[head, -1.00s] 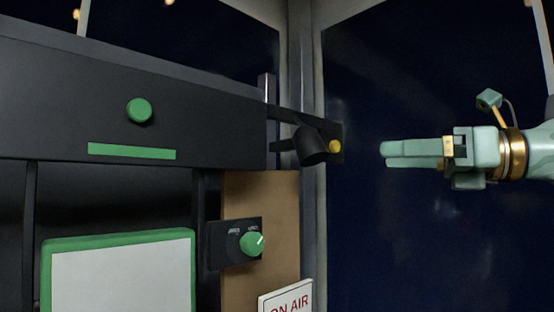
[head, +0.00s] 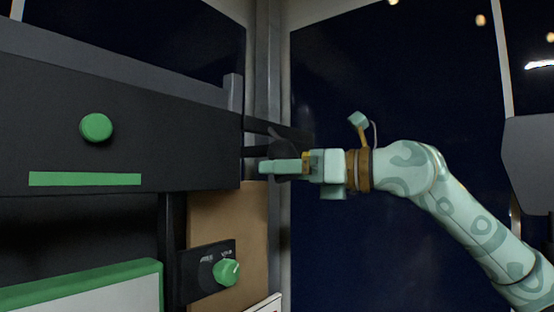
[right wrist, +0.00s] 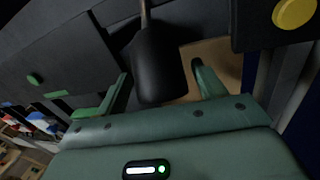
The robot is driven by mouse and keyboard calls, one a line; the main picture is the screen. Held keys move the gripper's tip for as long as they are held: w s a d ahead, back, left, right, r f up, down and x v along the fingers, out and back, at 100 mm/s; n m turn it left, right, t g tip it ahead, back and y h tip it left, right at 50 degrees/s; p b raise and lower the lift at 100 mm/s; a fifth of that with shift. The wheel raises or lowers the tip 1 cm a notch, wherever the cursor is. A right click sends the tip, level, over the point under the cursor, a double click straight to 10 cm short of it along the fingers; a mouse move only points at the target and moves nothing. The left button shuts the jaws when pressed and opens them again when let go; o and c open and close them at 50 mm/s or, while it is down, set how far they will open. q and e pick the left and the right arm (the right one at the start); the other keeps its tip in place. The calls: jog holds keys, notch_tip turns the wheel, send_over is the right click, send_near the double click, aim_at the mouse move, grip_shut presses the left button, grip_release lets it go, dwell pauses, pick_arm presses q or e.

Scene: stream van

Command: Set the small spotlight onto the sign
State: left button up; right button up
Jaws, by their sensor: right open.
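The small black spotlight (head: 281,144) is on a dark bracket beside the window post; in the head view my gripper partly hides it. In the right wrist view the spotlight (right wrist: 158,62) is a rounded black barrel between my spread fingers. My right gripper (head: 272,166) is open at the spotlight. In the right wrist view (right wrist: 162,76) one finger stands on each side of the barrel; I cannot tell whether either touches it. Of the sign, only a white top edge (head: 266,304) shows at the bottom of the head view. My left gripper is out of view.
A dark cabinet with a green knob (head: 96,128) and green strip (head: 85,179) fills the left. Below are a green dial (head: 226,272) and a green-framed panel (head: 85,283). A yellow knob (right wrist: 294,12) shows in the right wrist view. Dark window (head: 390,100) lies behind my arm.

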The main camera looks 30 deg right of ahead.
jog(key=shift+w+a, duration=0.3)
jog(key=shift+w, duration=0.1)
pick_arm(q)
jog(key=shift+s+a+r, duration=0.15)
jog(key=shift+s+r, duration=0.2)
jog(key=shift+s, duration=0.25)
pick_arm(e)
jog(key=shift+w+a+f, duration=0.1)
jog(key=shift+w, duration=0.35)
